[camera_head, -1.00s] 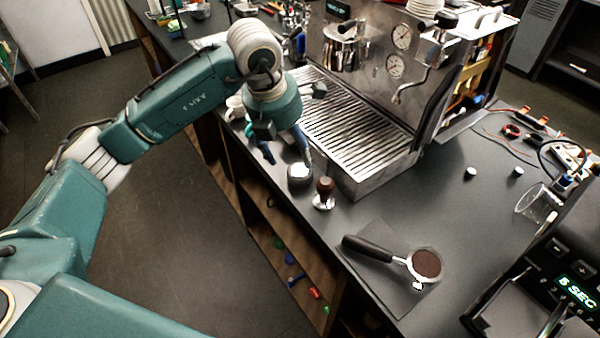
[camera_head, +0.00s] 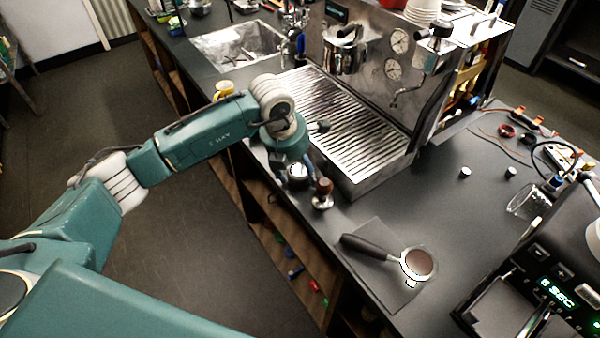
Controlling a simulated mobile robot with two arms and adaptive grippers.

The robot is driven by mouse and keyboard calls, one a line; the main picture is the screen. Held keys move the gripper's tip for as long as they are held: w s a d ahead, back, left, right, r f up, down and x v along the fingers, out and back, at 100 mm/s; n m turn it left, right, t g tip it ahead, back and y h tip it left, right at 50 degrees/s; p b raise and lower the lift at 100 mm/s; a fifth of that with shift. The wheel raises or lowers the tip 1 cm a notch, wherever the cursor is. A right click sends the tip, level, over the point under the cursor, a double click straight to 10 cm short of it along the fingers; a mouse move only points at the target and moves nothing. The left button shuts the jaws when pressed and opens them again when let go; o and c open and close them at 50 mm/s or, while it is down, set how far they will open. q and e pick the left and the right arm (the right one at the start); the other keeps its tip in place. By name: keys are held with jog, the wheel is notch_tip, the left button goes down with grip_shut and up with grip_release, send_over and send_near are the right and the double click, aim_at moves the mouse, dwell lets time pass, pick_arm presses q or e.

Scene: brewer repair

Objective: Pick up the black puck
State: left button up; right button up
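The puck (camera_head: 298,172) is a small round piece with a dark top and a silvery side. It stands on the dark counter near its front edge, left of the wooden-handled tamper (camera_head: 323,195). My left gripper (camera_head: 294,170) is low over the puck, pointing down, with its fingers around it. The gripper and wrist hide part of the puck, and I cannot tell whether the fingers touch it. My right gripper is not in view.
The espresso machine's drip tray (camera_head: 345,125) is just behind and right of the gripper. A portafilter (camera_head: 370,247) with coffee in its basket lies on a dark mat (camera_head: 375,275). The grinder (camera_head: 545,285) is at lower right. A sink (camera_head: 235,45) and yellow cup (camera_head: 223,89) are beyond my arm.

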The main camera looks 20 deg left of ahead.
pick_arm(q)
jog(key=c, duration=1.2)
jog(key=shift+r, duration=0.1)
